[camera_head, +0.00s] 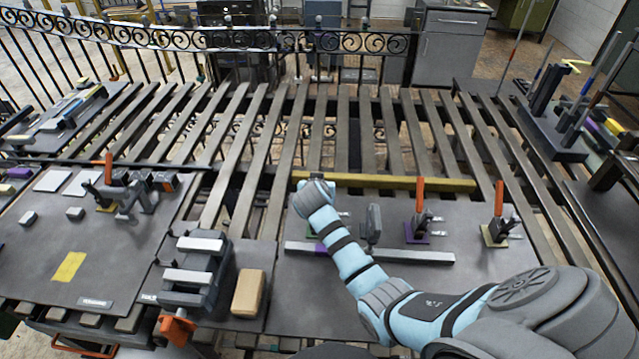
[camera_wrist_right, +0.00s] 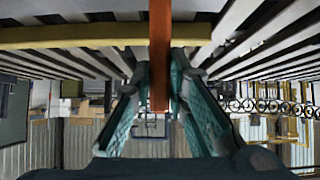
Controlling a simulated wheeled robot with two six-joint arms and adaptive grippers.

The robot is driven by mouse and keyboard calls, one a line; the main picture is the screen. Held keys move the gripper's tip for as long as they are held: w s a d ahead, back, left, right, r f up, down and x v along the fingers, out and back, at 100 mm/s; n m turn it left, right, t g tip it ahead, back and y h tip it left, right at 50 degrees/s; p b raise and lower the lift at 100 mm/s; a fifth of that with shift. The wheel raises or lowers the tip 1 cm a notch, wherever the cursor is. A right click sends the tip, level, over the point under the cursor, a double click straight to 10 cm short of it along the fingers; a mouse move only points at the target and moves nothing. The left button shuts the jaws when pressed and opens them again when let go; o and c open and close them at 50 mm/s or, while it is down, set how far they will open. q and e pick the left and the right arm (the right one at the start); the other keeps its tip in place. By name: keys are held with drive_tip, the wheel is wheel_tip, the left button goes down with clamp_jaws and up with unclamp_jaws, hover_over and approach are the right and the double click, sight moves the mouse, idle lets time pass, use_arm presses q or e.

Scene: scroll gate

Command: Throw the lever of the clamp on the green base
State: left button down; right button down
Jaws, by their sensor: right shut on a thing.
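My right arm reaches in from the right in the head view, and its wrist end hides most of the clamp there. A sliver of the green base (camera_head: 311,233) shows at the arm's left edge. In the right wrist view, an orange lever (camera_wrist_right: 160,40) stands between the teal-lined fingers of my right gripper (camera_wrist_right: 160,92), which is shut on it. The clamp's body and the lever's hinge are hidden. Two other clamps with upright orange levers stand to the right, one on a purple base (camera_head: 416,236) and one on a yellow base (camera_head: 491,238). My left gripper is not in view.
A long grey bar (camera_head: 410,256) lies in front of the clamps, and a yellow bar (camera_head: 400,182) runs behind them. A grey vise (camera_head: 195,275) and a tan block (camera_head: 248,293) stand to the left. A slatted bench extends behind.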

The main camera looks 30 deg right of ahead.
drive_tip(key=shift+s+a+r+t+h+b, duration=0.35)
drive_tip(key=shift+t+h, duration=0.15)
drive_tip(key=shift+t, duration=0.1)
drive_tip(key=c, duration=1.6)
unclamp_jaws()
drive_tip(key=shift+f, duration=0.15)
drive_tip(key=shift+o, duration=0.2)
